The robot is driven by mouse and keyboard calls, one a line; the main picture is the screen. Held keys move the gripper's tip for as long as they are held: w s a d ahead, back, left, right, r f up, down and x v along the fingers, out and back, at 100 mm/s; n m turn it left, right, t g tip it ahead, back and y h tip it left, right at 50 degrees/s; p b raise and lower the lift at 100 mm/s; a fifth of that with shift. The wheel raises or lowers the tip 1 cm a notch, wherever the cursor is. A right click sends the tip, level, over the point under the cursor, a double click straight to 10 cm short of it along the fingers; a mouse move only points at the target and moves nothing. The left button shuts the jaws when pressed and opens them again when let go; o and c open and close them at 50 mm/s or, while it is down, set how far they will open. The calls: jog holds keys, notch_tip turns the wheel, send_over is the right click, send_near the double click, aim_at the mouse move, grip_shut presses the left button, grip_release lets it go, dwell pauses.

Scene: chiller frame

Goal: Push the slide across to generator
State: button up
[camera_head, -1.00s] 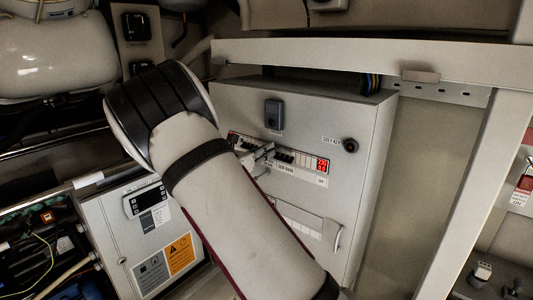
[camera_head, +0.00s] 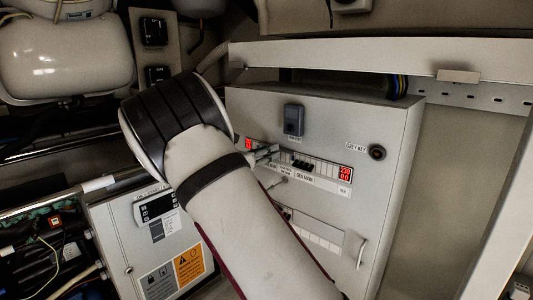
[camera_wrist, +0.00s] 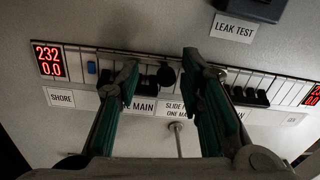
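The row of breakers is on the front of a grey panel box (camera_head: 390,130). In the wrist view a label starting "SLIDE" (camera_wrist: 174,106) sits below the row. Above it a dark round knob (camera_wrist: 166,75), apparently the slide's, lies between my fingers. A label ending "E MAIN" (camera_wrist: 143,104) is left of it, partly hidden by a finger. In the head view a "GEN MAIN" label (camera_head: 303,175) is right of my gripper (camera_head: 264,154). In the wrist view my gripper (camera_wrist: 160,66) is open, its green-padded fingers either side of the knob. Contact cannot be told.
A red display (camera_wrist: 49,61) reads 232 and 0.0 above a "SHORE" label (camera_wrist: 61,98). Another red display (camera_head: 345,174) is at the right end. A small metal stem (camera_wrist: 177,127) projects below the slide label. A leak-test box (camera_head: 293,120) is above; a grey key switch (camera_head: 377,152) is right.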

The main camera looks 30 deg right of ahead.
jog(key=v, duration=1.2)
dwell(0.3)
jog(key=s+d+m+g+y, duration=0.2)
jog(key=s+m+y, duration=0.3)
jog(key=s, duration=0.4)
jog(key=s+d+m+g+y, duration=0.3)
jog(key=s+m, duration=0.3)
jog(key=s, duration=0.3)
jog(key=s+a+r+m+t+y, duration=0.1)
jog(key=s+a+m+y, duration=0.3)
jog(key=s, duration=0.5)
jog(key=s+a+r+m+t+y, duration=0.1)
jog(key=s+a+m+t+y, duration=0.3)
jog(key=s+a+m, duration=0.4)
jog(key=shift+s+a+r+y, duration=0.35)
jog(key=shift+s+y, duration=0.25)
jog(key=shift+s, duration=0.25)
